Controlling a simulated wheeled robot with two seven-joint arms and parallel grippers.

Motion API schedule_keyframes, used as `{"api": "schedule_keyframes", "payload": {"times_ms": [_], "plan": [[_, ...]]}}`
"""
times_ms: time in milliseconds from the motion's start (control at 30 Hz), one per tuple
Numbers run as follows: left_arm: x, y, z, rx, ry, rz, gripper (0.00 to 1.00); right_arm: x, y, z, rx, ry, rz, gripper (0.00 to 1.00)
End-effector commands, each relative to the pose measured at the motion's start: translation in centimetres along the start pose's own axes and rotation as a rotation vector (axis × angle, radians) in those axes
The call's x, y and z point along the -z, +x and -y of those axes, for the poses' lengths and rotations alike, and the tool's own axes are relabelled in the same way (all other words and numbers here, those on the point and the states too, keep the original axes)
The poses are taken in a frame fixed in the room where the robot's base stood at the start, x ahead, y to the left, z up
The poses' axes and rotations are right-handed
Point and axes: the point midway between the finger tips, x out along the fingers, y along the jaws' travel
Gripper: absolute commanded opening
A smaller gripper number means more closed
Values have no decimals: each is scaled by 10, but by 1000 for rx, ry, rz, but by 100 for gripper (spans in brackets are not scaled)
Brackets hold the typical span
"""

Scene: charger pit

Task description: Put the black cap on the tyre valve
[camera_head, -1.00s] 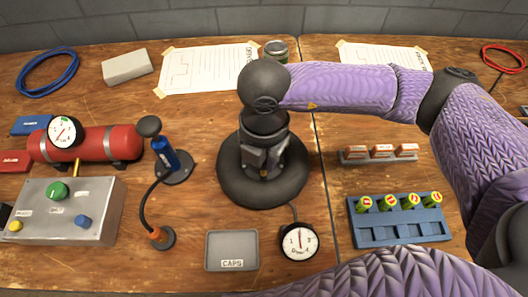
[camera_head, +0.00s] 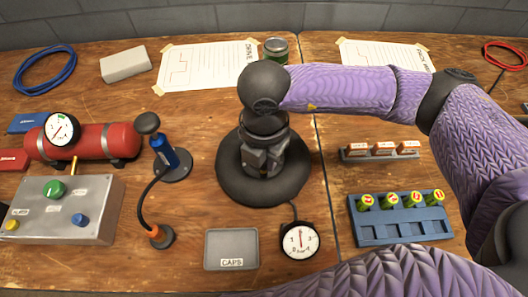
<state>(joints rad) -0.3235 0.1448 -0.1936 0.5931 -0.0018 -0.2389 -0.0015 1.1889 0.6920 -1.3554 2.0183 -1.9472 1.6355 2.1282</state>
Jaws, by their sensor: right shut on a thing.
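A black tyre (camera_head: 236,187) lies flat on the bench in the middle of the head view. My right gripper (camera_head: 262,172) points down over the middle of the tyre. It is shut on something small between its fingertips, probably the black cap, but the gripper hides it. The tyre valve is also hidden under the gripper. A grey tray labelled CAPS (camera_head: 231,246) is in front of the tyre, and no cap shows in it. My left gripper is out of view.
A dial gauge (camera_head: 299,241) sits close to the tyre's front right. A blue pump (camera_head: 166,158) with a hose stands left of the tyre. A red tank (camera_head: 98,141) and grey control box (camera_head: 66,209) are further left. A blue battery rack (camera_head: 400,220) is at right.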

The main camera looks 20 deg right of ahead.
Motion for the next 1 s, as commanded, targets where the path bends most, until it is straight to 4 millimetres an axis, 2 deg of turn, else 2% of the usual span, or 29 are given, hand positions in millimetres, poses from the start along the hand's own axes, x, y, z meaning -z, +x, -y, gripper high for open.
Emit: {"api": "schedule_keyframes", "payload": {"times_ms": [767, 800, 1000], "plan": [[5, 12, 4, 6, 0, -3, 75, 0, 18, 0, 0, 0, -1, 0], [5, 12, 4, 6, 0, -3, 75, 0, 17, 0, 0, 0, -1, 30], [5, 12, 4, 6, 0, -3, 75, 0, 17, 0, 0, 0, 0, 69]]}}
